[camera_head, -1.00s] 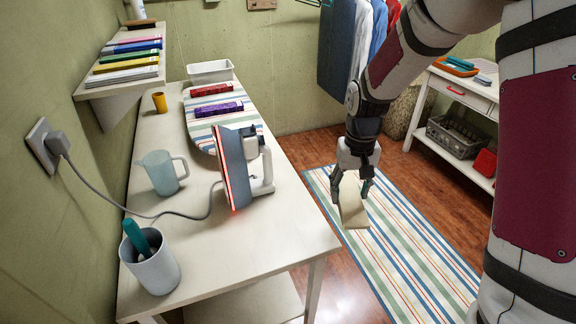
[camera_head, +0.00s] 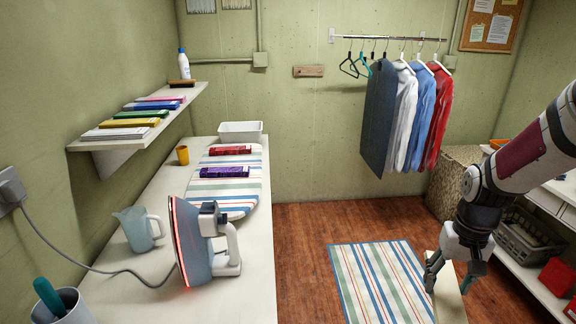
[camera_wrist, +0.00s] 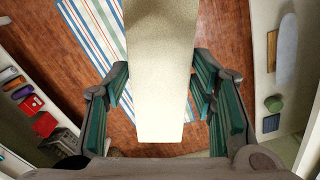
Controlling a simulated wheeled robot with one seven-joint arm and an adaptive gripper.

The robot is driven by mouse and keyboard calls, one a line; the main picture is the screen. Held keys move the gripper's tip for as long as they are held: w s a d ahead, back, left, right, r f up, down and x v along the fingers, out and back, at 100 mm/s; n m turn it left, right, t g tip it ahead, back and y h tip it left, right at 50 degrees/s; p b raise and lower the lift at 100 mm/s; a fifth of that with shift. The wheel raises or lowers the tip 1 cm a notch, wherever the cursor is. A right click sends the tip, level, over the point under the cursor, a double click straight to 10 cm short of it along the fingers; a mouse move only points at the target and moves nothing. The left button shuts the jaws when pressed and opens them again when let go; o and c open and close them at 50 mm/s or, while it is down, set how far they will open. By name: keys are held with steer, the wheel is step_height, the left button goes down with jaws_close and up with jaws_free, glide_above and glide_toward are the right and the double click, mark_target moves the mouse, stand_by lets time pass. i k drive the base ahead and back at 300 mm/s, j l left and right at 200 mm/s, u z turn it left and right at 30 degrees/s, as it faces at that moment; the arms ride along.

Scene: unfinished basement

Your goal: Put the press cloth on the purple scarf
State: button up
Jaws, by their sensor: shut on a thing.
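The press cloth (camera_head: 449,302) is a flat cream strip hanging from my gripper (camera_head: 450,282) at the lower right of the head view, over the floor beside the striped rug. In the wrist view the press cloth (camera_wrist: 161,85) runs between the green-padded fingers of my gripper (camera_wrist: 160,75), which are shut on it. The purple scarf (camera_head: 224,172) lies folded on the striped ironing board (camera_head: 238,203), far to the left of my gripper. Its top is bare.
A red folded cloth (camera_head: 231,150) lies just behind the purple scarf. An iron (camera_head: 190,240) with a glowing red edge stands on the table (camera_head: 235,300) in front of the board. A jug (camera_head: 136,230) stands left of it. Clothes (camera_head: 408,115) hang at the back.

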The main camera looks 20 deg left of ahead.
mark_target(225, 169)
steer(key=i+l, duration=0.3)
steer(key=i, duration=0.15)
steer(key=i+l, duration=0.3)
steer(key=i, duration=0.15)
steer(key=i+l, duration=0.3)
steer(key=i, duration=0.15)
steer(key=i+j+u, duration=0.15)
steer(key=i+u, duration=0.7)
steer(key=i+l+u, duration=0.2)
steer(key=i+u, duration=0.2)
steer(key=i, duration=0.2)
